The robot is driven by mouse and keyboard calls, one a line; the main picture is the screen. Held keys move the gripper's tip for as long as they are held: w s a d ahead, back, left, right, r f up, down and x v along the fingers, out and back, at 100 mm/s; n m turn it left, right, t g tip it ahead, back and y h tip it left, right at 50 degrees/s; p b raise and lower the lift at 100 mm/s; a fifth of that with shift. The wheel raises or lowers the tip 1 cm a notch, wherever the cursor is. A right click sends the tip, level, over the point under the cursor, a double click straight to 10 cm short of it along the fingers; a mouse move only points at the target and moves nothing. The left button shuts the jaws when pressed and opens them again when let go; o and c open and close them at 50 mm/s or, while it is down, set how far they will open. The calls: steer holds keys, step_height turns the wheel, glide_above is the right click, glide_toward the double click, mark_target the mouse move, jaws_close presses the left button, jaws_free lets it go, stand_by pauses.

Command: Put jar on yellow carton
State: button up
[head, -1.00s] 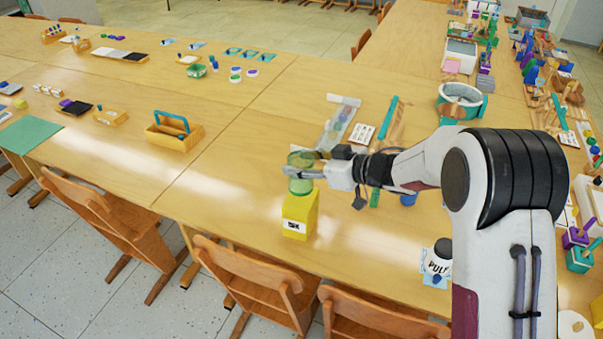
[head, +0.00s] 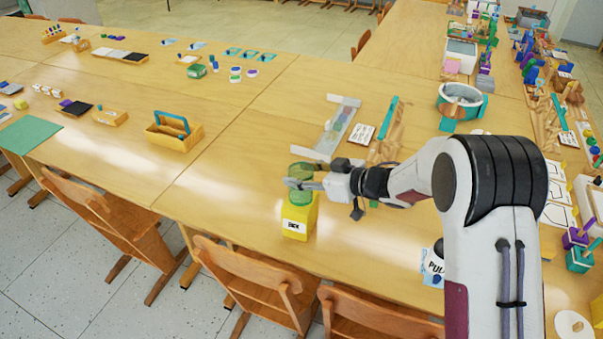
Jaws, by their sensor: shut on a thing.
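The jar (head: 300,196) is green and see-through, and it stands upright. My gripper (head: 298,184) is shut around its upper part, coming in from the right. The yellow carton (head: 298,222) stands on the table near its front edge, with a white label on its front. The jar's lower end is at the carton's top; I cannot tell whether it rests on it or hovers just above. The fingers hide part of the jar's middle.
A wooden tote with a blue handle (head: 174,133) stands to the left. The table left of the carton is clear. Chairs (head: 255,280) line the front edge.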

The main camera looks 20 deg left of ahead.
steer(key=shift+f, duration=0.1)
steer(key=o, duration=1.2)
steer(key=shift+r, duration=0.2)
steer(key=shift+v, duration=6)
